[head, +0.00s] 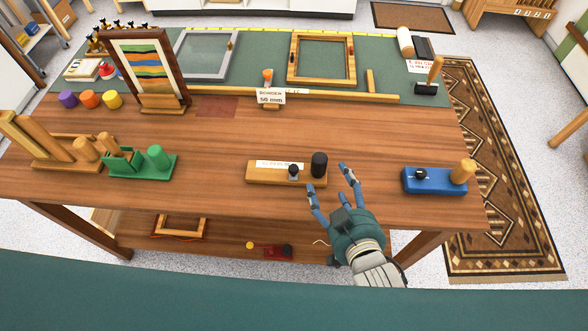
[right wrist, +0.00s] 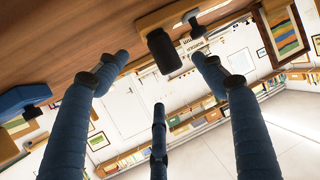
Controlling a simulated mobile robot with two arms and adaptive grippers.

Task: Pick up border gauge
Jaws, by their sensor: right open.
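A wooden block (head: 262,174) with a white label, a small grey-topped knob and a taller black cylindrical knob (head: 319,164) lies near the front middle of the table; it looks like the border gauge, but its label is too small to read. My right gripper (head: 331,184) is open and empty at the table's front edge, just right of the block. In the right wrist view the black knob (right wrist: 164,52) shows between the spread blue fingers (right wrist: 158,75), apart from them, with the block (right wrist: 172,16) behind it. My left gripper is out of view.
A blue block (head: 432,181) with a wooden knob lies to the right. A "BORDER 50 mm" sign (head: 270,97) stands behind. Green and wooden holders (head: 140,165) stand at left. A wooden frame (head: 322,80) lies on the green mat. The middle tabletop is clear.

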